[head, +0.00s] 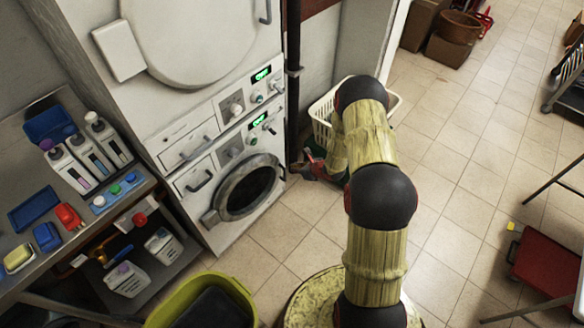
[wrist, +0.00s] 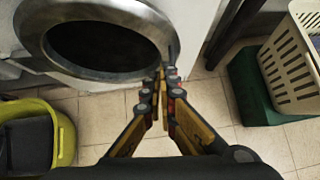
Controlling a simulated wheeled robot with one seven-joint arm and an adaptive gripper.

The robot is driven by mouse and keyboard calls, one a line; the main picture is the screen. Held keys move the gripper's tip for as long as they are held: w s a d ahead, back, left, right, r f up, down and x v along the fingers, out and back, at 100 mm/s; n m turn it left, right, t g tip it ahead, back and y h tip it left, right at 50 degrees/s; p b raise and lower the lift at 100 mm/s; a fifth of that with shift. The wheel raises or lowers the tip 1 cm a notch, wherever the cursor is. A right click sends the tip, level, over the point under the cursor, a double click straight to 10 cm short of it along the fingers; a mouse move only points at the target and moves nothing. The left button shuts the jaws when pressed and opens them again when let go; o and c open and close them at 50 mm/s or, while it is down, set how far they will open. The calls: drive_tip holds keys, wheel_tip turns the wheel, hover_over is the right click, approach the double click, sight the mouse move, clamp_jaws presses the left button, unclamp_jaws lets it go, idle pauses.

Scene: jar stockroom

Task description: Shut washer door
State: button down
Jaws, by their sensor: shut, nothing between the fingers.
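The washer (head: 222,195) is the lower white machine against the wall, with a dryer-like machine stacked above it. Its round door (head: 246,188) has a grey metal ring and dark glass; it seems to lie at or close to the front panel, but I cannot tell if it is latched. The door also fills the top left of the wrist view (wrist: 152,32). My gripper (head: 300,169) is at the right of the door in the head view. In the wrist view my gripper (wrist: 166,72) is shut and empty, its tips by the ring's lower right edge.
A cream laundry basket (head: 323,120) stands right of the washer, on a green base (wrist: 250,92) in the wrist view. A yellow-green bin (head: 240,290) stands in front at left. A shelf with bottles (head: 85,160) is at left.

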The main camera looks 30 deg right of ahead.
drive_tip(key=b, duration=0.2)
approach(275, 165)
wheel_tip(275, 165, down, 3)
drive_tip(key=shift+w+a+r+b, duration=0.1)
drive_tip(key=shift+w+a+b, duration=0.2)
drive_tip(key=shift+w, duration=0.45)
drive_tip(key=shift+w+a+r+b, duration=0.1)
drive_tip(key=shift+w+a+b, duration=0.2)
drive_tip(key=shift+w, duration=0.45)
